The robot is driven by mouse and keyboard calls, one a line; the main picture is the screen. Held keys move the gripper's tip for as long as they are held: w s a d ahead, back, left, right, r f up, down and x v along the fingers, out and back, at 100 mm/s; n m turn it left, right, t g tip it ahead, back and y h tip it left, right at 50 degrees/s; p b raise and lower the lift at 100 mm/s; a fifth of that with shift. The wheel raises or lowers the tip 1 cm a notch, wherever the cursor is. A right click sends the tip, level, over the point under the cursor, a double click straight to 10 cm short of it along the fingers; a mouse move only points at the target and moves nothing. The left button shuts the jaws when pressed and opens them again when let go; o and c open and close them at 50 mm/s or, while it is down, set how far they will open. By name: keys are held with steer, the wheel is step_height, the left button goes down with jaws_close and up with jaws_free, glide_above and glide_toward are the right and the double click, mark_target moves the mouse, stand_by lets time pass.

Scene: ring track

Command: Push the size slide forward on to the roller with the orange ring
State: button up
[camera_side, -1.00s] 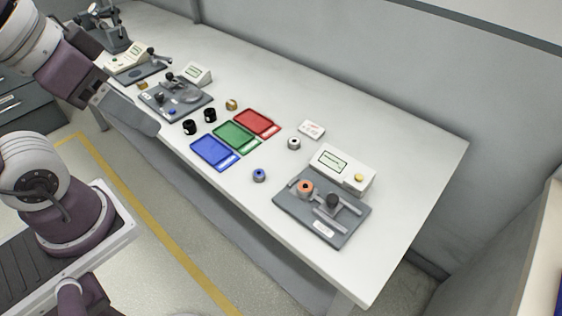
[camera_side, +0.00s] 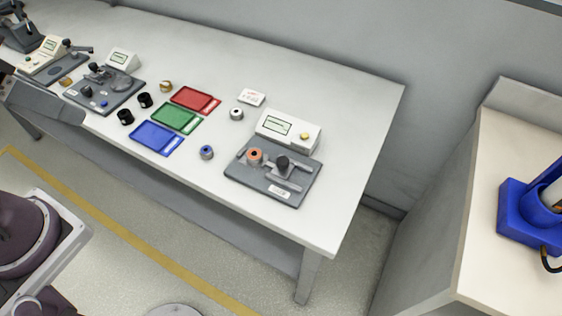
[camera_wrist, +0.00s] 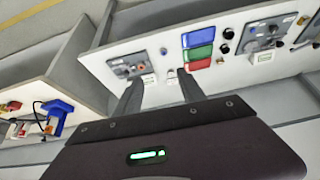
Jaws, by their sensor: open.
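The orange ring (camera_side: 254,155) sits around a post or roller at the left of a dark grey fixture plate (camera_side: 238,176) in the side view. A slide with a black knob (camera_side: 282,162) stands to the right of the ring, apart from it, beside a light rail (camera_side: 286,183). In the wrist view the same fixture (camera_wrist: 128,66) is small and far off, too small to read the slide's position. My gripper (camera_wrist: 163,77) is open and empty, with its two fingers apart and the table well beyond them. In the side view the fingertips cannot be made out.
A white display box (camera_side: 288,130) with a yellow button stands behind the fixture. Another bench with a blue device (camera_side: 525,222) stands right.

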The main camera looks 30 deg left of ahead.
steer(key=w+d+r+m+g, duration=0.1)
steer(key=w+d+m, duration=0.15)
steer(key=w, duration=0.55)
steer(key=m+g, duration=0.4)
steer(key=m, duration=0.8)
glide_above(282, 160)
step_height(282, 160, down, 21)
steer(key=shift+g, duration=0.3)
step_height(282, 160, down, 8)
steer(key=shift+d+f, duration=0.1)
steer(key=shift+f, duration=0.35)
jaws_close()
